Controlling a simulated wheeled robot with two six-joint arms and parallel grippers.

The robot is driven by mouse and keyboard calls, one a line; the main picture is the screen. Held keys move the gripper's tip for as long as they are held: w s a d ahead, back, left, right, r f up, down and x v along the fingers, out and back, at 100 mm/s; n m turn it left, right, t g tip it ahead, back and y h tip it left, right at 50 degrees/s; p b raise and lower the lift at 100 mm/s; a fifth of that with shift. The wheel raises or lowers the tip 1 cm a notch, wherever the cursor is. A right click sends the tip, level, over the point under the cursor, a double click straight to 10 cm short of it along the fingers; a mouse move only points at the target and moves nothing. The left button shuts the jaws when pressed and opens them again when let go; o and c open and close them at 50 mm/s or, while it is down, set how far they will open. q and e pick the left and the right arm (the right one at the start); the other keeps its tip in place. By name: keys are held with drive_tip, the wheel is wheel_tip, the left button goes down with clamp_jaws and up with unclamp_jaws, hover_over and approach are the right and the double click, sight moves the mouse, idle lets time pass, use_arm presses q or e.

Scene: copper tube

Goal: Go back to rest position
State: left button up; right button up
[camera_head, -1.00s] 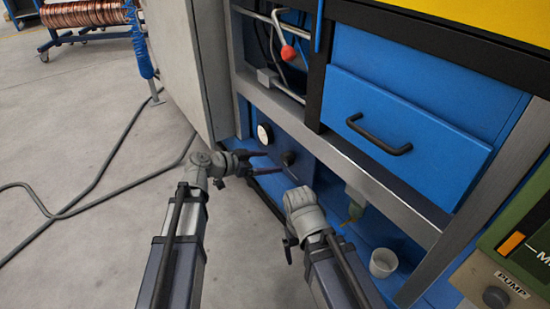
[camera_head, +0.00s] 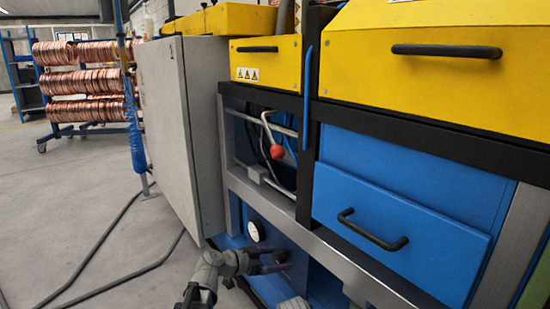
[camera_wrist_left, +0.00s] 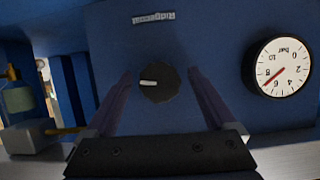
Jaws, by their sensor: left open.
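My left gripper (camera_head: 270,262) is low in the head view, in front of the blue lower panel of the machine. In the left wrist view its two fingers (camera_wrist_left: 160,95) stand apart, one on each side of a black knob (camera_wrist_left: 158,84) with a white mark. The knob also shows in the head view (camera_head: 280,256), just by the fingertips. I cannot tell whether the fingers touch it. A white round gauge (camera_wrist_left: 278,66) sits to the right of the knob in the wrist view. Of my right arm, only a grey part shows at the bottom edge; its fingers are out of view.
The machine has a blue drawer with a black handle (camera_head: 372,230), yellow covers (camera_head: 440,65) and a red-knobbed lever (camera_head: 277,151). A grey cabinet (camera_head: 170,130) stands left of it. Cables (camera_head: 110,245) lie on the open floor; a copper coil rack (camera_head: 85,85) is behind.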

use_arm(q)
drive_tip(key=shift+w+d+f, duration=0.1)
drive_tip(key=shift+w+d, duration=0.05)
drive_tip(key=shift+w, duration=0.05)
drive_tip(key=shift+n+h, duration=0.3)
drive_tip(key=shift+n, duration=0.3)
drive_tip(key=shift+s+g, duration=0.1)
drive_tip(key=shift+g, duration=0.2)
